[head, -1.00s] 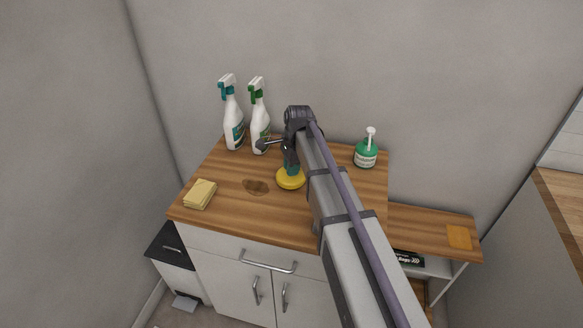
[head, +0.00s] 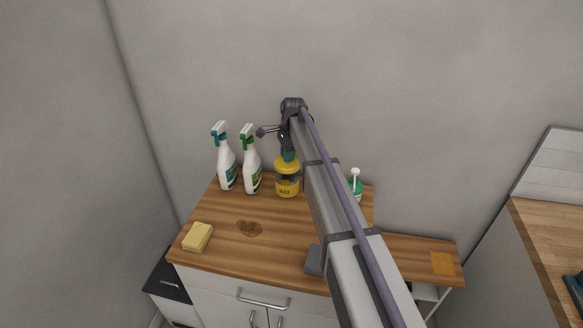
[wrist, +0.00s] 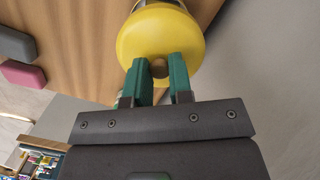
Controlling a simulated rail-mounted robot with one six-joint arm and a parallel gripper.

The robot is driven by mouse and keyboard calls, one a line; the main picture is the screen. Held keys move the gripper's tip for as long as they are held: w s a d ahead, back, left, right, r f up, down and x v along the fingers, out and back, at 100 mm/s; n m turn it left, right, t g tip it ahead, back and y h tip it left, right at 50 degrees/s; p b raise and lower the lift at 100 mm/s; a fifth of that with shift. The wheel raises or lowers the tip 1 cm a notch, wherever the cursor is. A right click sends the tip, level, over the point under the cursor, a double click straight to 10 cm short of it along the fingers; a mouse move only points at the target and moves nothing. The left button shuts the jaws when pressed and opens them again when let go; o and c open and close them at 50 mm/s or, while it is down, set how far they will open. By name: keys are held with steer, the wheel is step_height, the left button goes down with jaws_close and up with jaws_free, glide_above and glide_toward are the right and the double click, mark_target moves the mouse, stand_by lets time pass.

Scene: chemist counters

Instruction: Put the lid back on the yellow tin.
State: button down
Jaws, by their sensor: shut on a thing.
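The yellow lid (head: 287,162) is a round disc with a small brown knob. In the wrist view the lid (wrist: 150,38) fills the top middle, with its knob between my green fingertips. My gripper (wrist: 159,68) is shut on that knob; in the head view my gripper (head: 288,152) is above the lid. The yellow tin (head: 287,187), labelled WAX, stands upright on the wooden counter directly below the lid.
Two spray bottles (head: 251,165) stand left of the tin. A yellow sponge (head: 197,237), a brown stain (head: 249,228) and a grey block (head: 314,260) are nearer the front. The middle front is mostly clear.

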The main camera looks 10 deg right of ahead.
steer(key=shift+s+f, duration=0.15)
step_height(320, 180, down, 6)
steer(key=b, duration=0.6)
steer(key=shift+a+f, duration=0.1)
steer(key=shift+f+b, duration=0.15)
steer(key=shift+b, duration=0.25)
stand_by(1.0)
steer(key=shift+c, duration=2.3)
jaws_free()
step_height(320, 180, up, 7)
steer(key=p, duration=0.7)
